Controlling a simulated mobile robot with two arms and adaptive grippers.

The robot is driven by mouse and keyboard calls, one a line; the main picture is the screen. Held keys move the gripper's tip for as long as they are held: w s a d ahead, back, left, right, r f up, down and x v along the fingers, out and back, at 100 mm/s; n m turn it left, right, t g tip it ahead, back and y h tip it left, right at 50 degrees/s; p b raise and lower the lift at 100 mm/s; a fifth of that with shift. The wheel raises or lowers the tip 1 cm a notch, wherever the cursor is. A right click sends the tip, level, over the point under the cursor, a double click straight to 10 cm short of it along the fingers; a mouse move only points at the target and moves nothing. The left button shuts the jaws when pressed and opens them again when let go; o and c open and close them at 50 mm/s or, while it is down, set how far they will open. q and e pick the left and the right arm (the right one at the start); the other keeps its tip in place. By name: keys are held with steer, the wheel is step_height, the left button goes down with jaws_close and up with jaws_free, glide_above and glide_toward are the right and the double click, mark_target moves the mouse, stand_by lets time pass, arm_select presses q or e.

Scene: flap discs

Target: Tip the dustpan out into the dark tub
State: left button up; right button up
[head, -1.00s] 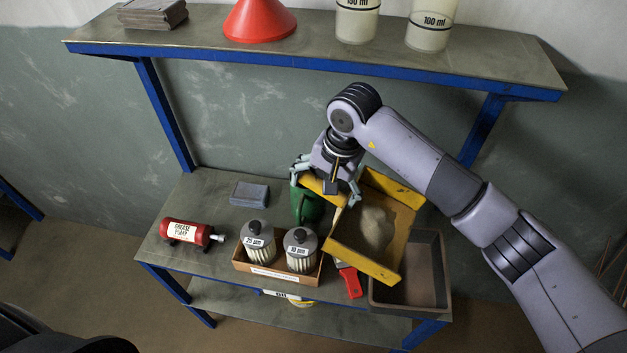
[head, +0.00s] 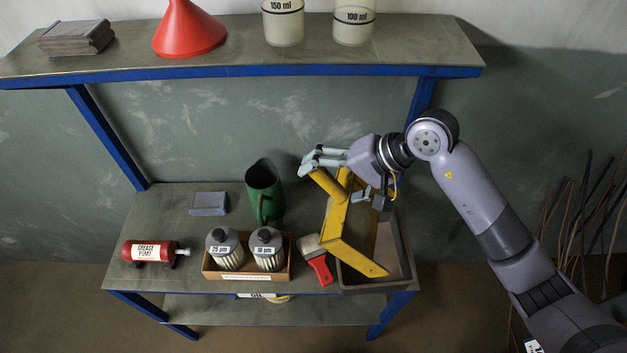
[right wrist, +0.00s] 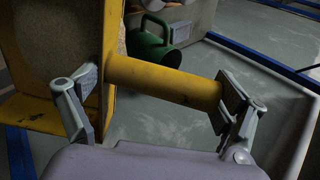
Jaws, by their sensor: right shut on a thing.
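The yellow dustpan (head: 352,257) is tipped steeply onto its side above the dark tub (head: 376,286), at the right end of the bench. Its lower edge overlaps the tub's opening in the head view; I cannot tell whether they touch. My right gripper (head: 340,181) is shut on the dustpan's handle, which also shows between the fingers in the right wrist view (right wrist: 165,84). My left gripper is out of view.
A red-handled brush (head: 319,265) lies just left of the tub. A green jug (head: 264,192), a box (head: 246,276) with two filters, a blue-grey block (head: 209,203) and a red grease pump (head: 152,251) stand leftward. The upper shelf (head: 230,62) overhangs behind.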

steer(key=d+y, duration=0.1)
steer(key=d, duration=0.1)
steer(key=s+d+r+y+b, duration=0.1)
steer(key=d+y+b, duration=0.1)
steer(key=d, duration=0.1)
steer(key=shift+s+d+r+t, duration=0.15)
steer(key=shift+d+r+t, duration=0.15)
steer(key=shift+d+t, duration=0.1)
steer(key=a+r+p, duration=0.2)
steer(key=r, duration=0.1)
steer(key=shift+w+r, duration=0.1)
steer(key=shift+w, duration=0.1)
steer(key=a+f+h, duration=0.1)
steer(key=a, duration=0.1)
steer(key=w+a+f+h+p, duration=0.1)
steer(key=a, duration=0.1)
steer(key=a+f+h, duration=0.1)
steer(key=a, duration=0.1)
steer(key=shift+w+f+g+h, duration=0.25)
steer(key=shift+g+h, duration=0.15)
steer(key=w+a+f+g+h+b, duration=0.1)
steer(key=a+f+h+b, duration=0.3)
steer(key=a, duration=0.8)
step_height(320, 180, down, 3)
steer(key=w+h, duration=0.1)
steer(key=h, duration=0.1)
steer(key=shift+w+g+h+b, duration=0.3)
steer(key=shift+w+h, duration=0.05)
steer(key=shift+h, duration=0.05)
steer(key=shift+r, duration=0.1)
